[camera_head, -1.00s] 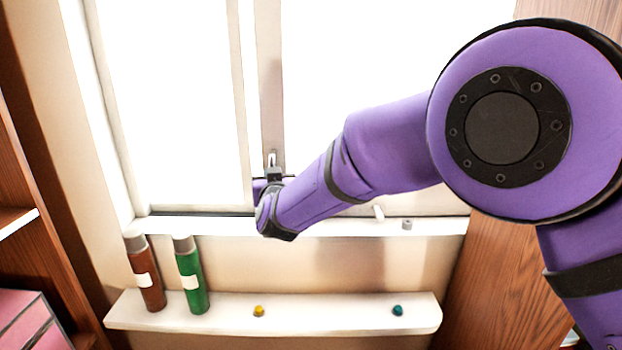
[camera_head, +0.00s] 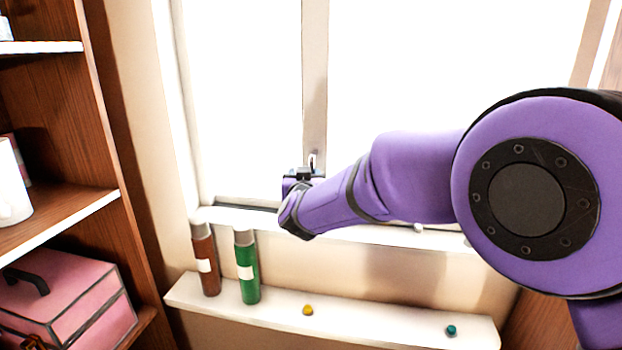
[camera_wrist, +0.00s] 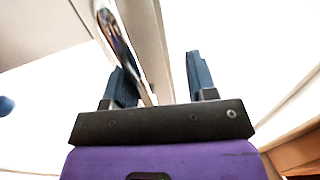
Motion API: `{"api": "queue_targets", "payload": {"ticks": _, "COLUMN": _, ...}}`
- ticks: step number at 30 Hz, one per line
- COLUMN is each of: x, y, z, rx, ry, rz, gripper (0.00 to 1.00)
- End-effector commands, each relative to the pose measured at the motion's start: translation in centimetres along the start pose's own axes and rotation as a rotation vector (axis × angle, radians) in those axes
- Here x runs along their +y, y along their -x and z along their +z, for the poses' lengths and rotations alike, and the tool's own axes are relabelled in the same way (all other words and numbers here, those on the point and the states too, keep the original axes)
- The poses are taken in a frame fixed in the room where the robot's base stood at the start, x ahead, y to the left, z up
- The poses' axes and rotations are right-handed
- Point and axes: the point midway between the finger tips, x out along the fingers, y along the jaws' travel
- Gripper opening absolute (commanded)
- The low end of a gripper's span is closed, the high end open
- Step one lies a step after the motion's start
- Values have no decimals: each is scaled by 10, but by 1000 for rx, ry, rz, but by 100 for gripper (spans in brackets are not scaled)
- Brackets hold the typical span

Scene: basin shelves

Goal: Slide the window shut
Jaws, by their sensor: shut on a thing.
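The window (camera_head: 315,75) fills the wall behind the shelf, with bright panes and a pale upright sash bar in the middle. A small metal handle (camera_head: 312,160) is on that bar, low down. My gripper (camera_head: 303,172) is at the handle, just above the sill, with my arm reaching in from the right. In the wrist view my gripper (camera_wrist: 162,82) has its two dark fingers on either side of the bar and the shiny handle (camera_wrist: 120,42). It is shut on the handle; the exact contact is partly hidden.
A brown bottle (camera_head: 206,262) and a green bottle (camera_head: 247,268) stand on the white ledge (camera_head: 380,326) below the window. A wooden bookcase (camera_head: 125,200) with a pink box (camera_head: 75,305) stands at left.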

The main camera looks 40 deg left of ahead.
Motion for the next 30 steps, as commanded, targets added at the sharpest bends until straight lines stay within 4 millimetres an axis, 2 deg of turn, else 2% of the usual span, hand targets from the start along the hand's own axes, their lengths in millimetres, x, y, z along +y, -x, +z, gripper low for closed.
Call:
{"api": "queue_targets", "payload": {"ticks": 1, "x": -7, "y": 2, "z": -1, "rx": 0, "ry": -2, "rz": -10, "gripper": 39}}
{"api": "queue_targets", "payload": {"ticks": 13, "x": -5, "y": 3, "z": 0, "rx": -1, "ry": -2, "rz": -7, "gripper": 39}}
{"api": "queue_targets", "payload": {"ticks": 17, "x": -5, "y": 9, "z": 0, "rx": -4, "ry": -2, "rz": -7, "gripper": 39}}
{"api": "queue_targets", "payload": {"ticks": 20, "x": -5, "y": 21, "z": 0, "rx": -4, "ry": -2, "rz": -6, "gripper": 39}}
{"api": "queue_targets", "payload": {"ticks": 30, "x": -2, "y": 81, "z": 0, "rx": -2, "ry": -1, "rz": -3, "gripper": 39}}
